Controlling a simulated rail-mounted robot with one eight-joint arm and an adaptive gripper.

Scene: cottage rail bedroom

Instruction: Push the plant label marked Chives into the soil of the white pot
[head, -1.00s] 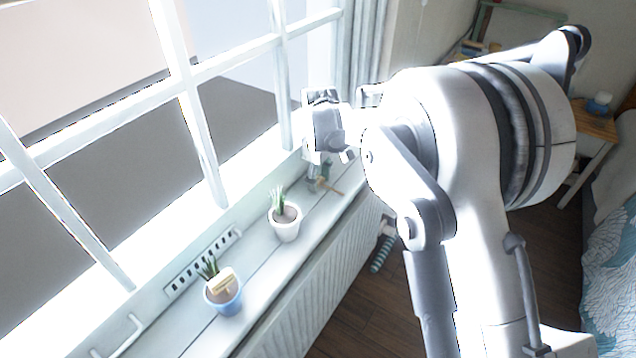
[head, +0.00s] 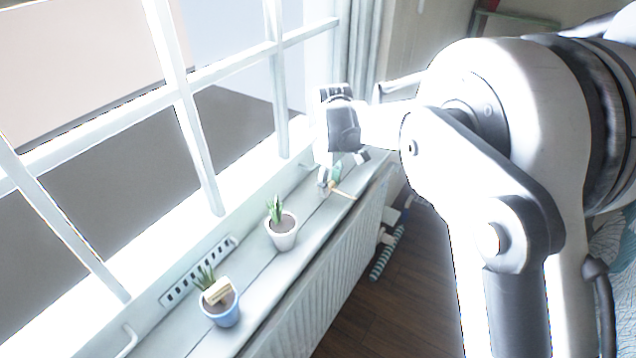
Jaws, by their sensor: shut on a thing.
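My gripper (head: 328,183) is over the far end of the windowsill, pointing down, with its fingers shut on a small thin tan piece, apparently the plant label (head: 343,193). No writing on it can be read, and its held end is hidden by the fingers. The white pot (head: 282,241) stands upright on the sill, nearer the camera than my gripper and apart from it. It holds dark soil and a small green plant (head: 275,211).
A blue pot (head: 222,316) with a plant and a cream label (head: 217,290) stands nearer on the sill (head: 262,278). A small green thing (head: 337,172) shows beside my gripper. The window frame runs along the left; a radiator (head: 333,250) is below the sill.

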